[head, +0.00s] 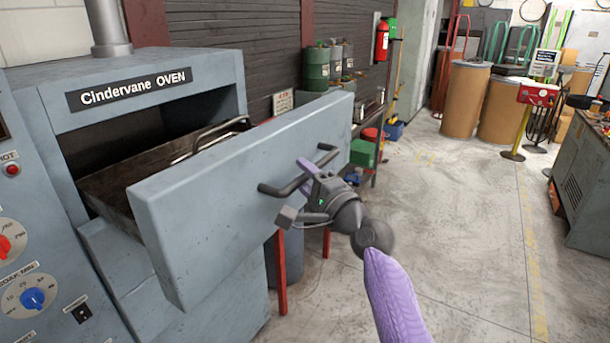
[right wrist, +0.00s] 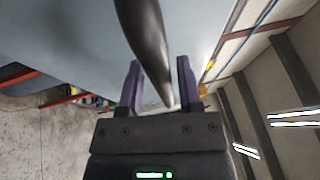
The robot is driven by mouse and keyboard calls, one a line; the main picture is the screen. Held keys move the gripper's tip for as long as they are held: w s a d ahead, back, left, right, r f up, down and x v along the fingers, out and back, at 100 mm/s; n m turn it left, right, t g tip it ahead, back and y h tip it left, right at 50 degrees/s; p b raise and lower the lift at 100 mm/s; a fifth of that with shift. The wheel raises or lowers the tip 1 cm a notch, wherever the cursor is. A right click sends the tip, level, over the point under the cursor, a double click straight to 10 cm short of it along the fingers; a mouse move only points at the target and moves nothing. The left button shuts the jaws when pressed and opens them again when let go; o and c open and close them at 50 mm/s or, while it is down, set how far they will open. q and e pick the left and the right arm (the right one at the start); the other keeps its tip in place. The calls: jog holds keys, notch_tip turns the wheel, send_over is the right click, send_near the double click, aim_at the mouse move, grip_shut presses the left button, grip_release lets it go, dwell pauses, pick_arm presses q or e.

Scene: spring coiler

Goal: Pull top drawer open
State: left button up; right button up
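The top drawer (head: 235,200) of the grey-blue oven is pulled well out, with its front panel clear of the oven body. A dark bar handle (head: 278,188) runs across the panel; it also shows in the right wrist view (right wrist: 145,40). My right gripper (head: 308,180) is at the middle of this handle. Part of the handle is hidden behind the gripper. My left gripper is not in view.
The oven body (head: 170,75) stands at the left, with a metal tray (head: 130,185) inside the open drawer. Green drums (head: 316,68) and a shelf stand behind the drawer. A grey cabinet (head: 585,190) is at far right. The floor (head: 460,240) between is clear.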

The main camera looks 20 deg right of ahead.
jog(key=shift+o, duration=0.4)
jog(key=shift+r, duration=0.1)
jog(key=v, duration=1)
